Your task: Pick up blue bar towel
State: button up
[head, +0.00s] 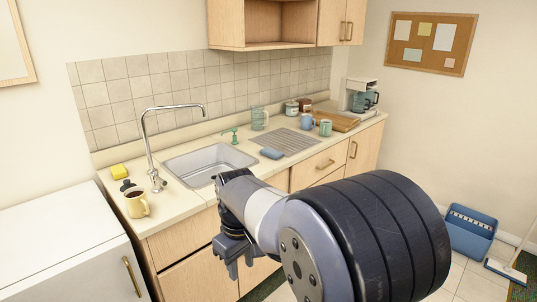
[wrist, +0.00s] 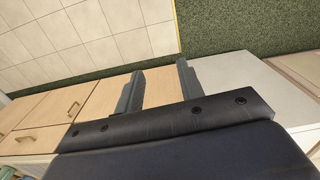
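A folded blue bar towel (head: 271,153) lies on the counter at the front left edge of the grey drying mat (head: 286,142), right of the sink. My gripper (head: 232,268) hangs in front of the cabinet fronts, below the counter edge and to the lower left of the towel. It is apart from the towel. In the wrist view my gripper's two fingers (wrist: 158,82) stand apart with nothing between them. The towel is not seen in the wrist view.
The sink (head: 208,163) has a tall faucet (head: 147,140) on its left. Two cups (head: 326,128), a cutting board (head: 336,121) and a coffee maker (head: 361,96) stand right of the towel. Cabinet fronts (wrist: 85,110) rise close by.

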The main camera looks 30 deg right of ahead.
aim_at(273, 153)
jog(key=i+l, duration=2.25)
jog(key=i, duration=0.15)
